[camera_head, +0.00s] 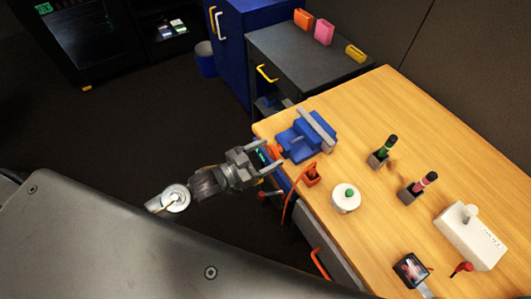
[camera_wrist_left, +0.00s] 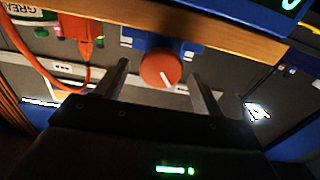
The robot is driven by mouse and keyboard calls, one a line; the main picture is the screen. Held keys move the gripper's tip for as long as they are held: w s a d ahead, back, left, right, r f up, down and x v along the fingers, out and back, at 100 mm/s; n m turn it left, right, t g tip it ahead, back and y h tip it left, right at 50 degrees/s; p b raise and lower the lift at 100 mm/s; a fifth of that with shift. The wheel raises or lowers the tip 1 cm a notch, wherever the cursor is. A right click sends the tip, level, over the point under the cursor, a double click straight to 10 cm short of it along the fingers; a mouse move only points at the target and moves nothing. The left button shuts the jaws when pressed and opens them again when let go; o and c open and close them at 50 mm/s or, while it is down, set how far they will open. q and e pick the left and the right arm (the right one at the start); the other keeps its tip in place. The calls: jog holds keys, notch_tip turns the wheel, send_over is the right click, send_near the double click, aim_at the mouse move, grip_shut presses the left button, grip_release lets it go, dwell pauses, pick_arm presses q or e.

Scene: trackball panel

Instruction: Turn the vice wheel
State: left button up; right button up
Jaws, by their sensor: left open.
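The blue vice (camera_head: 297,143) with a grey bar stands at the near left corner of the wooden table. Its orange-red wheel (camera_head: 274,151) faces my left gripper, partly hidden by the fingers in the head view. In the left wrist view the wheel (camera_wrist_left: 160,70) is a round disc with a white mark, below the table edge. My left gripper (camera_head: 273,155) is open and empty. Its fingertips (camera_wrist_left: 160,72) appear on either side of the wheel, with a gap each side. I cannot tell how deep the wheel sits between them. My right gripper is not in view.
An orange plug (camera_head: 311,175) with a cable hangs close beside the vice. A white round base with a green button (camera_head: 346,197), holders and a white box (camera_head: 469,236) stand farther along the table (camera_head: 440,135). A grey cabinet (camera_head: 300,60) is behind.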

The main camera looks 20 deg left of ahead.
pick_arm(q)
jog(key=c, duration=1)
jog(key=shift+m, duration=1.2)
jog(key=o, duration=1)
jog(key=shift+s, duration=0.15)
